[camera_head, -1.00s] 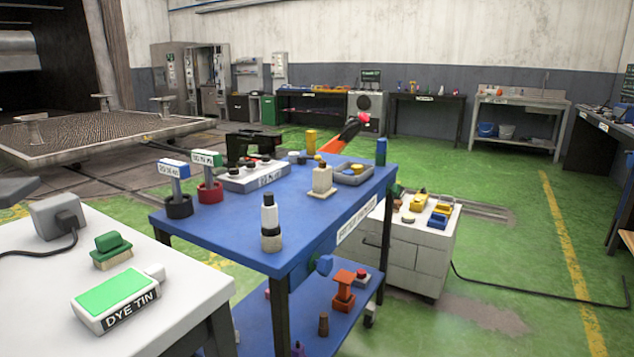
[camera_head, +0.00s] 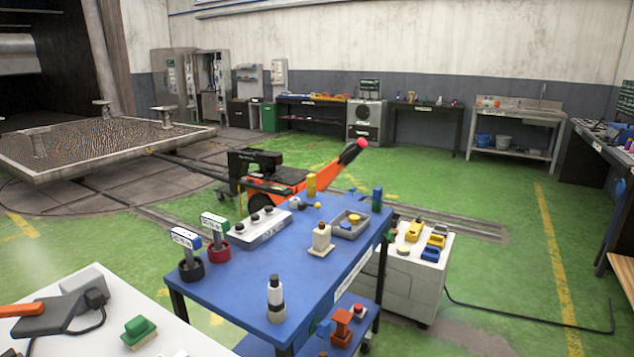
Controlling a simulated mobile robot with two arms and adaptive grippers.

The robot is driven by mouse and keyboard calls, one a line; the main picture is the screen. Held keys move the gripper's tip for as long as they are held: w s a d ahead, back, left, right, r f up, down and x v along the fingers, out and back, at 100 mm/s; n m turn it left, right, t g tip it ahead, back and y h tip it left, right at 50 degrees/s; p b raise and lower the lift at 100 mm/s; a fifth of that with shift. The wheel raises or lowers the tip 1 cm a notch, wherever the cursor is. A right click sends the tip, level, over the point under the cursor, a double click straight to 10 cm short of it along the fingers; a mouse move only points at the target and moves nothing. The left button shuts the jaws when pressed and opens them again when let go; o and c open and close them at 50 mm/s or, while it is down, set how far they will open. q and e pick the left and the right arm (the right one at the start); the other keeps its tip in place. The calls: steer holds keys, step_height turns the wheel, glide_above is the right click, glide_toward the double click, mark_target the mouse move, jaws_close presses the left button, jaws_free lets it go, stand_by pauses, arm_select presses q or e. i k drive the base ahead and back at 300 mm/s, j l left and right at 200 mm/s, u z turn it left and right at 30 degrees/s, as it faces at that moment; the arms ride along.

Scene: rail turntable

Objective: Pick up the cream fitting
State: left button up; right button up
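A cream fitting (camera_head: 321,239), a block-like body with a narrower neck and top, stands upright on the blue table (camera_head: 262,272), left of the grey tray (camera_head: 349,225). A smaller round cream piece (camera_head: 403,250) lies on the white cabinet behind the table; I cannot tell whether it is also a fitting. Neither of my grippers shows in the head view.
A white and black bottle (camera_head: 275,299) stands near the table's front. Two labelled stands (camera_head: 190,255) (camera_head: 216,233) and a grey box with black knobs (camera_head: 262,228) are at its left. A white table (camera_head: 60,338) fills the lower left. Green floor is open at right.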

mark_target(322, 246)
steer(key=i+l+u, duration=0.1)
steer(key=l, duration=0.2)
steer(key=i+l, duration=0.25)
steer(key=i+l+u, duration=0.15)
steer(key=l, duration=0.2)
steer(key=i+l, duration=0.1)
steer(key=l, duration=0.2)
steer(key=i+u, duration=0.05)
